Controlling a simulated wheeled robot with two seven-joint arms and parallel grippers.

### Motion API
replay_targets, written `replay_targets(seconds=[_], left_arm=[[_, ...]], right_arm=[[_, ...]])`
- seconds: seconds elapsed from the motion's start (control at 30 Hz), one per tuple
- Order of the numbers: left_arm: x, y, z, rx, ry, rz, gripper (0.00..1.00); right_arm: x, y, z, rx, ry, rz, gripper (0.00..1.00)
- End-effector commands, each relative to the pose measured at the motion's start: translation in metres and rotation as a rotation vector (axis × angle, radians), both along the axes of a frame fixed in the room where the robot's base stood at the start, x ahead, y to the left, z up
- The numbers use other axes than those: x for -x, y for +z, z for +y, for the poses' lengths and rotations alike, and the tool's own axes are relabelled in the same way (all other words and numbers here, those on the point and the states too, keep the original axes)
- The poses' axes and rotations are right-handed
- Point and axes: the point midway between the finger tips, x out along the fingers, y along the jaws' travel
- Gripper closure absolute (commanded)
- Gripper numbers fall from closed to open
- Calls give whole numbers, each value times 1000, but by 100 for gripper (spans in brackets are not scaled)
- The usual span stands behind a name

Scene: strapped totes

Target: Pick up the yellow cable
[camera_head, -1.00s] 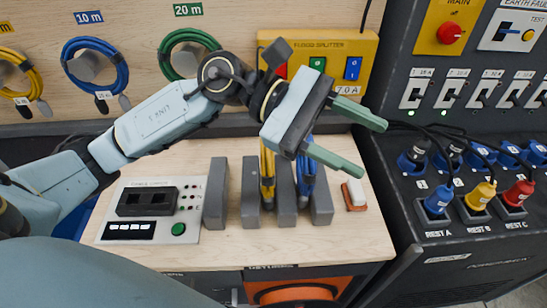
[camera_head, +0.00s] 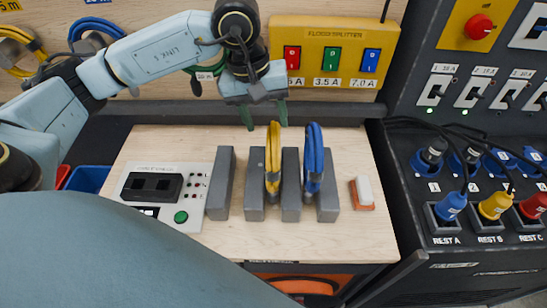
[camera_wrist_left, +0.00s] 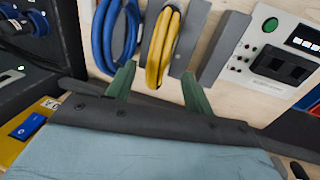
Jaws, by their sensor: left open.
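A coiled yellow cable (camera_head: 273,160) stands upright in a slot between grey blocks on the wooden bench, seen in the head view. It also shows in the left wrist view (camera_wrist_left: 163,45), lined up with the gap between my fingers. My left gripper (camera_head: 264,115) is open and empty, with its green fingertips pointing down just behind the top of the yellow coil. A second yellow coil (camera_head: 22,48) hangs on the back wall at the far left. My right gripper is out of view.
A blue coil (camera_head: 313,160) stands in the slot just right of the yellow one, between grey blocks (camera_head: 328,190). A yellow splitter box (camera_head: 333,52) is behind. A cable tester (camera_head: 165,195) is at left, an eraser-like block (camera_head: 362,192) at right.

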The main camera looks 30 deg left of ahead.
Motion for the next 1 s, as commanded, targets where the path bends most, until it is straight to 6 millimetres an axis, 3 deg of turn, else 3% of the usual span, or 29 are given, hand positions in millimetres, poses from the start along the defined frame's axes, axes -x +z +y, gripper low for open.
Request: replay_targets(seconds=[0.27, 0.53, 0.83, 1.0], left_arm=[[-3, -22, -4, 3, 1, 5, 48], [-11, -58, -10, 2, 0, 2, 48], [-12, -64, -11, 1, 0, 0, 48], [-12, -64, -11, 1, 0, 0, 70]], right_arm=[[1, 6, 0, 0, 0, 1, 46], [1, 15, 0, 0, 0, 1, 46], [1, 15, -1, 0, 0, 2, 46], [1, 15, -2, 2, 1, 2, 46]])
